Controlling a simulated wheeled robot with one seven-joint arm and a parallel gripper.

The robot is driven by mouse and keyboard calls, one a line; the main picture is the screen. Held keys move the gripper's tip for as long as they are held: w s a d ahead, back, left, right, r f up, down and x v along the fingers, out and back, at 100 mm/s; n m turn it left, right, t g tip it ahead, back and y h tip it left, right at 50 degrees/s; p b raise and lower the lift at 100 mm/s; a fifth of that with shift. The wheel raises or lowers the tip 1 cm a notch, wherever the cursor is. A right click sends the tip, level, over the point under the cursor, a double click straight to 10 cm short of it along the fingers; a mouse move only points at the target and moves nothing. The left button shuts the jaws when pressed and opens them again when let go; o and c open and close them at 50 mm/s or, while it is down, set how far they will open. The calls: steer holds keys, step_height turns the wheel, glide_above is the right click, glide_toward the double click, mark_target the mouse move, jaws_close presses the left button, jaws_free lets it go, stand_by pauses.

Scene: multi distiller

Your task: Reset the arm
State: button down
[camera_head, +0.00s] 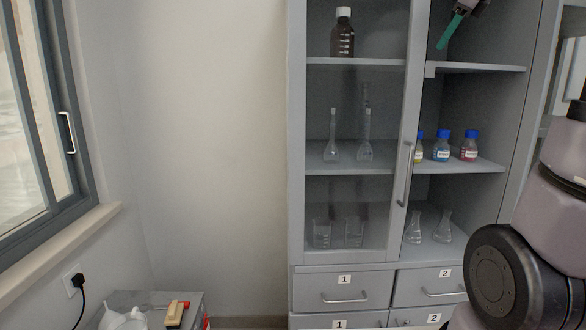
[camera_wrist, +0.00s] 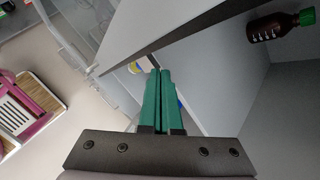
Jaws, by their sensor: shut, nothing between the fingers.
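My gripper (camera_head: 443,44) is at the top right of the head view, in front of the upper right part of the grey cabinet (camera_head: 297,150). Its green fingers are together and hold nothing. In the wrist view the shut fingers (camera_wrist: 160,72) point toward a shelf edge. A yellow and blue bit of a bottle shows just past the fingertips, mostly hidden. My arm fills the right side of the head view.
The cabinet holds a brown bottle (camera_head: 343,36), glass flasks (camera_head: 333,140) and several small blue-capped bottles (camera_head: 442,146). A glass door with a handle (camera_head: 404,175) covers the left shelves. In the wrist view, a green-capped brown bottle (camera_wrist: 275,27) is upper right.

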steer(key=s+a+f+n, duration=0.7)
steer(key=s+f+n, duration=0.2)
steer(key=s+n, duration=0.1)
steer(key=s+a+f+n+g, duration=0.1)
steer(key=s+a+f+n, duration=0.6)
steer(key=s+f+n, duration=0.2)
steer(key=s+n, duration=0.2)
steer(key=s, duration=0.2)
steer(key=shift+s+f+y, duration=0.15)
steer(key=shift+f+y, duration=0.15)
steer(key=shift+f, duration=0.05)
